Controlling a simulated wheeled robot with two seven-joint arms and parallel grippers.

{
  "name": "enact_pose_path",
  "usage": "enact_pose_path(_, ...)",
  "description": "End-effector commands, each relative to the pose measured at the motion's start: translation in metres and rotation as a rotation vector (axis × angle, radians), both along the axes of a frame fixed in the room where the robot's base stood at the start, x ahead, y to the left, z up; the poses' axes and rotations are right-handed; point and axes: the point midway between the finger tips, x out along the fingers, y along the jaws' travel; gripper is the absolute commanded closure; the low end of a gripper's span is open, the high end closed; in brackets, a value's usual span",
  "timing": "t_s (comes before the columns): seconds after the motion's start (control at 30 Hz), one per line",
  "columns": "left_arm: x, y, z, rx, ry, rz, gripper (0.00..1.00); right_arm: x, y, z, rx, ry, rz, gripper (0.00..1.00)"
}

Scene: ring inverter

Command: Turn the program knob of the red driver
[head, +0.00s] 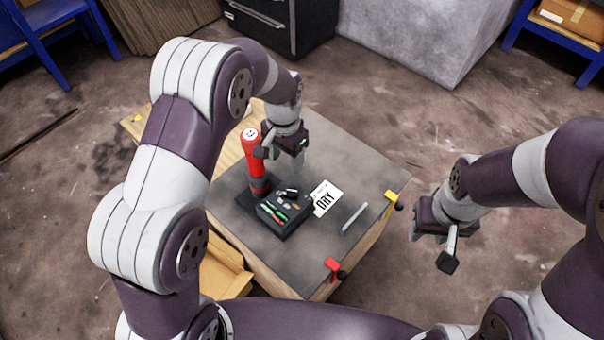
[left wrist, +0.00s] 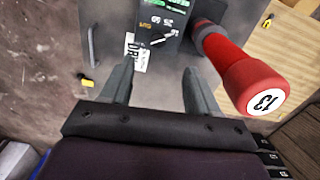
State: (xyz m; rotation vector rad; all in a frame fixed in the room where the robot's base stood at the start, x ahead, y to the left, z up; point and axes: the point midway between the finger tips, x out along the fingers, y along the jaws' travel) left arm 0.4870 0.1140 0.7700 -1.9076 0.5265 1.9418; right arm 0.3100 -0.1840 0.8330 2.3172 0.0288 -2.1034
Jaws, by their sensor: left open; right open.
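The red driver (head: 255,157) stands upright on the table with a white cap marked 13; the cap (left wrist: 264,102) faces the camera in the left wrist view. A dark control box (head: 290,228) with green and red markings adjoins its base. A small dark knob with a pale pointer (left wrist: 160,40) seems to sit on the box's panel in the left wrist view. My left gripper (head: 281,160) is open and empty, just right of the driver's upper part and above the box. Its fingers (left wrist: 160,88) are apart, with nothing between them. My right gripper (head: 432,252) is open and empty, off the table's right side.
A white card reading DRY (head: 326,198) lies beside the box. A yellow piece (head: 390,197) and a red piece (head: 332,264) sit at the table's edges. An open cardboard box (head: 222,275) is below left.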

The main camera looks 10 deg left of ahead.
Motion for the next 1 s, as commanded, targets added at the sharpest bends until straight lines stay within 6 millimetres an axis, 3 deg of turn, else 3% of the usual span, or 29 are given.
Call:
enact_pose_path(0.03, 0.007, -0.005, -0.022, 0.001, 0.002, -0.026, 0.39, 0.000, 0.000, -0.017, 0.000, -0.001, 0.000, 0.57)
enact_pose_path(0.27, 0.013, -0.010, -0.055, 0.001, 0.009, -0.059, 0.39, 0.000, 0.000, -0.020, 0.000, -0.002, 0.000, 0.57)
enact_pose_path(0.6, 0.012, -0.010, -0.134, 0.000, 0.005, -0.057, 0.39, -0.001, 0.000, -0.034, 0.000, -0.002, 0.000, 0.57)
enact_pose_path(0.8, 0.012, -0.010, -0.150, 0.000, 0.003, -0.056, 0.39, -0.001, 0.000, -0.035, 0.000, -0.002, 0.000, 0.57)
enact_pose_path(1.0, 0.013, -0.010, -0.151, -0.001, 0.002, -0.056, 0.39, -0.001, 0.000, -0.035, 0.000, -0.002, 0.000, 0.57)
